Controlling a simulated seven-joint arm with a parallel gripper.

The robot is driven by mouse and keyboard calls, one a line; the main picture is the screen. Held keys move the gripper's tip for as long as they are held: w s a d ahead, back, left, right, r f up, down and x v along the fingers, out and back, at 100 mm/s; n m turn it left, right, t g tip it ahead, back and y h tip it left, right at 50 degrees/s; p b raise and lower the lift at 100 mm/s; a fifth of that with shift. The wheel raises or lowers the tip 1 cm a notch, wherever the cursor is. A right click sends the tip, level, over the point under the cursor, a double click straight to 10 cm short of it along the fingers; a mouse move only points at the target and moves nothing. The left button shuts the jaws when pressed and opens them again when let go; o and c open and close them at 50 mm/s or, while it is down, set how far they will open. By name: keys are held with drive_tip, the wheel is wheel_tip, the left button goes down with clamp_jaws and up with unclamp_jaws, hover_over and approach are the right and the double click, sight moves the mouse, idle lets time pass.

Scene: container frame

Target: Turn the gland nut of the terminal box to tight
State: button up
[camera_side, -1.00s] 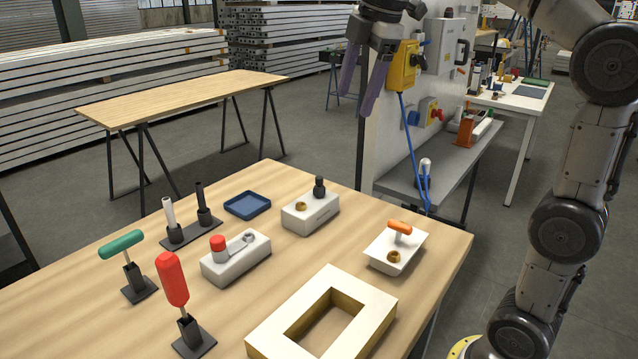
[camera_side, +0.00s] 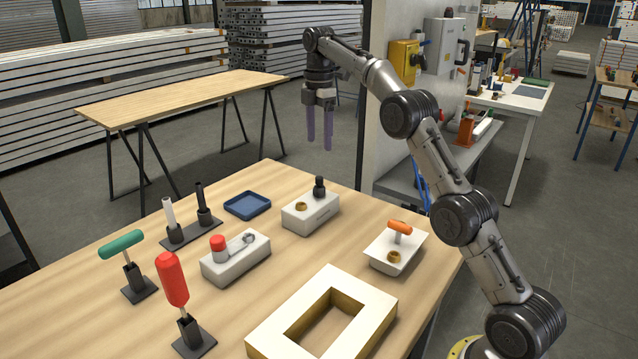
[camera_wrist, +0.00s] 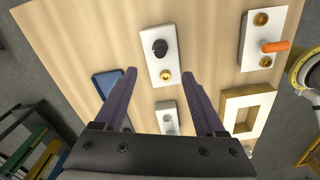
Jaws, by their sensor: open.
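A pale box (camera_side: 318,217) near the back of the table carries an upright black ribbed fitting (camera_side: 319,187) and a brass nut (camera_side: 301,206); it looks like the terminal box, though no label is readable. In the wrist view the box (camera_wrist: 154,66) shows its black fitting (camera_wrist: 159,47) and brass nut (camera_wrist: 166,77) ahead of and between the fingertips. I cannot tell how tight either part is. My gripper (camera_side: 319,144) hangs fingers down, open and empty, well above this box. Its two purple fingers also show in the wrist view (camera_wrist: 159,76), apart and touching nothing.
A white box with an orange T-handle (camera_side: 400,227) stands to the right, a red-capped box (camera_side: 235,260) to the left.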

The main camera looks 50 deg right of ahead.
sight(319, 183)
wheel_tip(319, 183, down, 13)
drive_tip(key=shift+f, duration=0.2)
idle(0.4)
clamp_jaws()
idle(0.3)
